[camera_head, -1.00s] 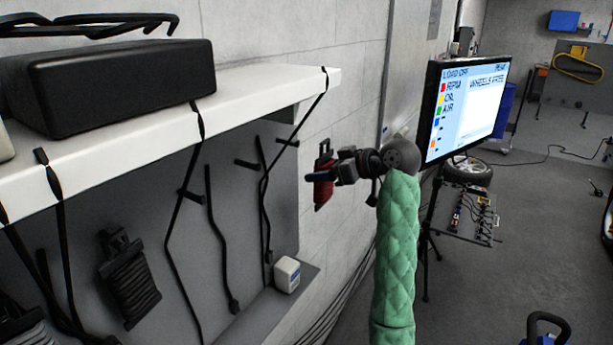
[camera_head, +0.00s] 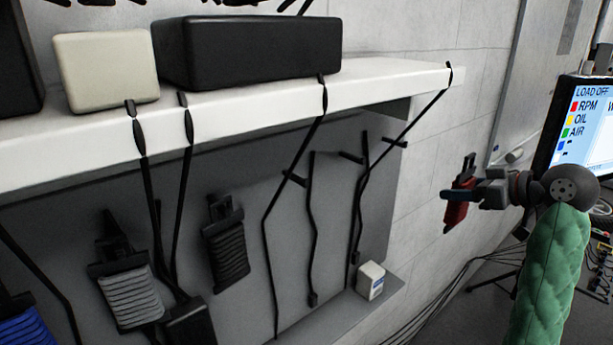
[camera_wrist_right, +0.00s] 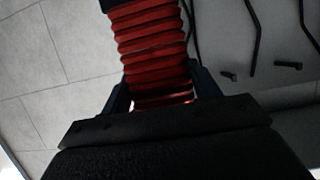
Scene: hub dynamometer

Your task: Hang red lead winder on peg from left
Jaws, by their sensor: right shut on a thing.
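The red lead winder (camera_head: 457,208) is held in my right gripper (camera_head: 468,195), in the air to the right of the shelf and in front of the grey wall. In the right wrist view the red ribbed winding (camera_wrist_right: 150,45) sits between the blue fingers of the right gripper (camera_wrist_right: 163,88), which is shut on it. Pegs stick out of the grey back panel (camera_head: 240,290) under the shelf; a bare peg (camera_head: 350,157) and another peg (camera_head: 395,143) show near its right end. A black winder (camera_head: 226,250), a grey winder (camera_head: 129,295) and a blue winder (camera_head: 25,330) hang further left. My left gripper is not in view.
The white shelf (camera_head: 230,110) juts out above the panel, with black leads draped over its edge. A black box (camera_head: 250,50) and a cream box (camera_head: 105,70) stand on it. A small white box (camera_head: 370,280) stands on the lower ledge. A screen (camera_head: 590,130) is at right.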

